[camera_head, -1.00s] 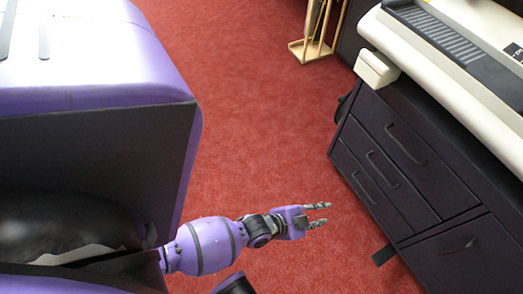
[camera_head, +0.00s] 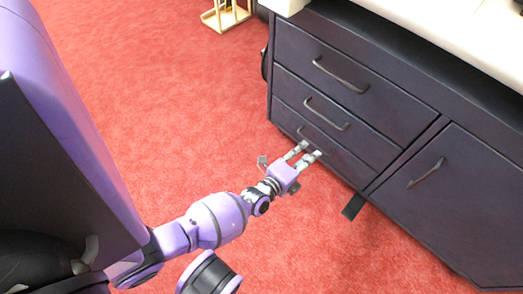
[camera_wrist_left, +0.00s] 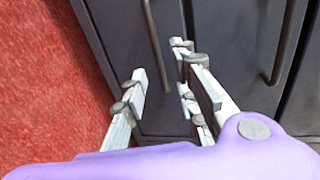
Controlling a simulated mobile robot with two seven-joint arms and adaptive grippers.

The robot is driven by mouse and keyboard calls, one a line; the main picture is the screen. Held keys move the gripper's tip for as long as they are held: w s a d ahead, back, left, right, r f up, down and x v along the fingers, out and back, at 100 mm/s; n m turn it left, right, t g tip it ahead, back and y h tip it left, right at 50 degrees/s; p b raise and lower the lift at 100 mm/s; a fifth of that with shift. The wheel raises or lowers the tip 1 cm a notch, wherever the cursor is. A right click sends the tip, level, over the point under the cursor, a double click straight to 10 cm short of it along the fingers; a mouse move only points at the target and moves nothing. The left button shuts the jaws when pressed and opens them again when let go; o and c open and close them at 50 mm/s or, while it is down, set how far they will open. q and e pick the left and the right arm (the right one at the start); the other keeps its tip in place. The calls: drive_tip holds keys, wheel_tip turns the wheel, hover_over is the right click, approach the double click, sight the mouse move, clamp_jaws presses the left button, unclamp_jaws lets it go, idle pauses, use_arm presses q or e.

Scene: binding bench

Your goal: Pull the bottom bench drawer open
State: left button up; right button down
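The bottom drawer (camera_head: 338,158) is the lowest of three stacked dark drawers and looks closed. Its curved bar handle (camera_head: 318,139) lies just beyond my left gripper (camera_head: 304,151), which points at it. The left fingers are open and parted, with nothing held. In the left wrist view, the same handle (camera_wrist_left: 154,38) runs down between the two open fingers (camera_wrist_left: 160,72), and its lower end is near the tips. Whether the fingers touch it, I cannot tell. The middle drawer handle (camera_wrist_left: 284,42) shows further right. My right gripper is not in view.
The dark bench (camera_head: 460,215) has a cupboard door with a handle (camera_head: 427,173) right of the drawers. A dark flat piece (camera_head: 353,206) sticks out at its base. A wooden stand (camera_head: 225,16) is at the back. Red carpet (camera_head: 160,110) is open in front.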

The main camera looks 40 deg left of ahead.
sight(316, 147)
use_arm(q)
drive_tip(key=shift+b+x, duration=0.75)
drive_tip(key=shift+x, duration=1.25)
clamp_jaws()
